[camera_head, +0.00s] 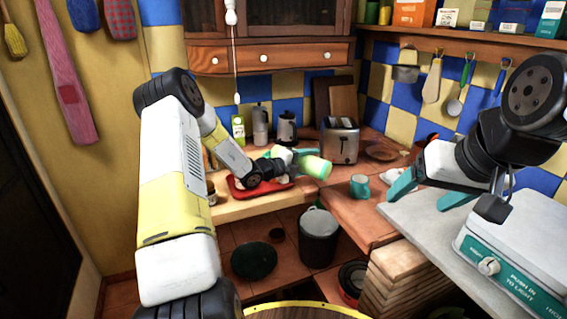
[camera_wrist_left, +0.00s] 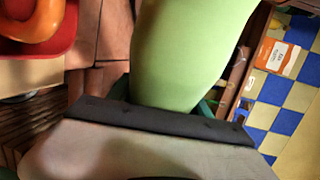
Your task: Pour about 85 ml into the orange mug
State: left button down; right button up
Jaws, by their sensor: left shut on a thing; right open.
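My left gripper (camera_head: 299,160) is shut on a light green container (camera_head: 316,167). The container is held tilted on its side above the counter, to the right of a red tray (camera_head: 240,192). It fills the middle of the left wrist view (camera_wrist_left: 190,45); its mouth and contents cannot be made out. An orange rounded thing (camera_wrist_left: 36,22), probably the orange mug, is in the red tray at the top left of the left wrist view. My forearm and gripper cover much of the tray in the head view. My right gripper (camera_head: 418,194) is open and empty above the grey right counter.
A teal mug (camera_head: 360,186) stands on the counter right of the container. A toaster (camera_head: 340,141), a kettle (camera_head: 286,128) and a green carton (camera_head: 238,129) stand behind. A grey bin (camera_head: 318,236) is below. A stove unit (camera_head: 515,250) sits at right.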

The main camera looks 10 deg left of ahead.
pick_arm(q)
jog(key=shift+r+n, duration=0.4)
jog(key=shift+r, duration=0.2)
dwell(0.4)
jog(key=shift+d, duration=0.3)
jog(key=shift+s+d+r, duration=0.1)
jog(key=shift+d, duration=0.05)
dwell(0.5)
jog(key=shift+r+n+h, duration=0.4)
jog(key=shift+r, duration=0.05)
dwell(1.2)
